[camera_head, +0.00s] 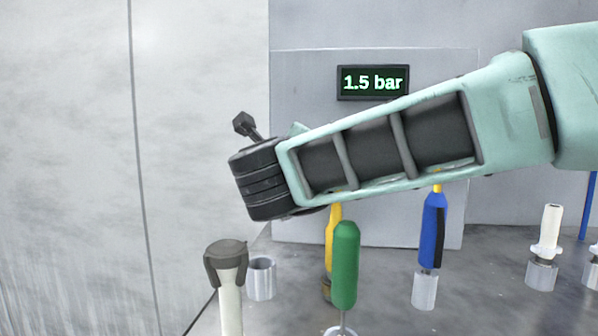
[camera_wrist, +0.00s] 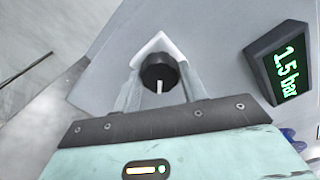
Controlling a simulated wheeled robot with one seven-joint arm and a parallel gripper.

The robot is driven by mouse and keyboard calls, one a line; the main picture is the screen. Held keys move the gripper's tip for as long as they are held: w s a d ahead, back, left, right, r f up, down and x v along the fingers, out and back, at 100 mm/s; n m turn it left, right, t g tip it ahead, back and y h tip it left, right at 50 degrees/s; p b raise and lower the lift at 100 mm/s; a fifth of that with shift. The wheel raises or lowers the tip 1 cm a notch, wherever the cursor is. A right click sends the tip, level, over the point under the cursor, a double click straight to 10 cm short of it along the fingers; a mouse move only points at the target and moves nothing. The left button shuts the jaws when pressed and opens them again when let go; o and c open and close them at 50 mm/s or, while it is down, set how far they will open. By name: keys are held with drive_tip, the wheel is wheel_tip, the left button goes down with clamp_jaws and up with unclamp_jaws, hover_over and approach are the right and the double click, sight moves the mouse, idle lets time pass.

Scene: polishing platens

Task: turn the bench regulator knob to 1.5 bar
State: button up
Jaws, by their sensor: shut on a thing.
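The regulator knob (camera_wrist: 158,72) is a round black knob with a white pointer mark, seen in the wrist view in front of a white plate. My gripper (camera_wrist: 160,78) has its two fingers on either side of the knob and is shut on it. The display (camera_head: 373,82) reads "1.5 bar" in green in the head view. It also shows tilted at the right of the wrist view (camera_wrist: 285,72). In the head view my arm hides the knob and the fingertips.
On the grey bench (camera_head: 390,312) stand a green-handled tool (camera_head: 345,265), a blue-handled tool (camera_head: 433,230), a yellow tool (camera_head: 332,235), a white tool (camera_head: 547,235) and an empty metal cup (camera_head: 261,278). The yellow and blue tools stand just below my arm. A pale wall (camera_head: 65,150) is at the left.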

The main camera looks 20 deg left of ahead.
drive_tip(key=shift+f+m+b, duration=0.1)
drive_tip(key=shift+m+b, duration=0.2)
drive_tip(key=shift+m, duration=0.1)
drive_tip(key=o, duration=1)
drive_tip(key=shift+s, duration=0.1)
drive_tip(key=v, duration=1.7)
drive_tip(key=shift+s, duration=0.1)
drive_tip(key=shift+s, duration=0.1)
